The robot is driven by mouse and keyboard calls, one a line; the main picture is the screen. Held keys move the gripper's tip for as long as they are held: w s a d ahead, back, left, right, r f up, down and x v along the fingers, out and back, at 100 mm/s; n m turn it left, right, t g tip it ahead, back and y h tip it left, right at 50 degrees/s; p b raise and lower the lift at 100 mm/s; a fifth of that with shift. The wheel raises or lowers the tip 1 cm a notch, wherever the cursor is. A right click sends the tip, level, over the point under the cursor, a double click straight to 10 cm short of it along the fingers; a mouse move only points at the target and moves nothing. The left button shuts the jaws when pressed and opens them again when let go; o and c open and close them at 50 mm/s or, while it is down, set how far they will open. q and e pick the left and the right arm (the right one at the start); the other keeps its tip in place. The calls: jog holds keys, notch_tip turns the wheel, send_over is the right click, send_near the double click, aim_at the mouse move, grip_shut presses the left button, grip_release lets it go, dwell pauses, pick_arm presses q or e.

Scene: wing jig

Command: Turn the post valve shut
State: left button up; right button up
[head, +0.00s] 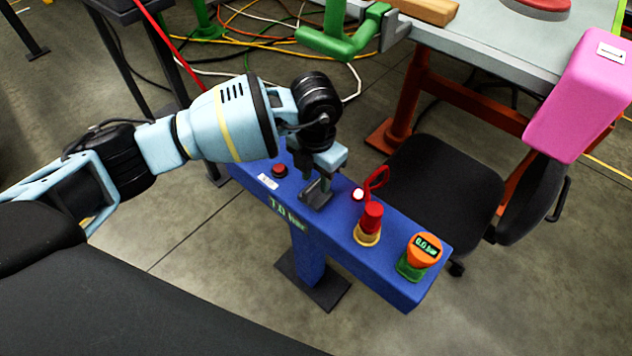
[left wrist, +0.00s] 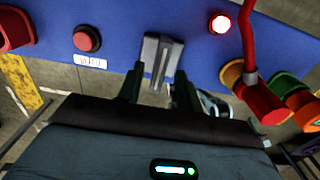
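A blue panel on a post (head: 318,246) carries the controls. A grey block with a raised ridge (head: 313,197) sits mid-panel; I cannot tell for sure that it is the valve. It also shows in the left wrist view (left wrist: 152,50). My left gripper (head: 322,178) is directly over it, pointing down. In the left wrist view its fingers (left wrist: 158,90) are apart, one on each side of the block's near end; I see no clear grip, and contact cannot be told. My right gripper is not in view.
Along the panel are a red button (head: 279,170), a lit lamp (head: 358,194), a red bent handle (head: 377,180), a red knob (head: 371,216) and an orange gauge reading 0.0 bar (head: 425,246). A black chair (head: 440,185) and pink block (head: 580,95) are to the right.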

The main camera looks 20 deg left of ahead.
aim_at(316, 188)
pick_arm(q)
jog(key=shift+f, duration=1.45)
grip_shut()
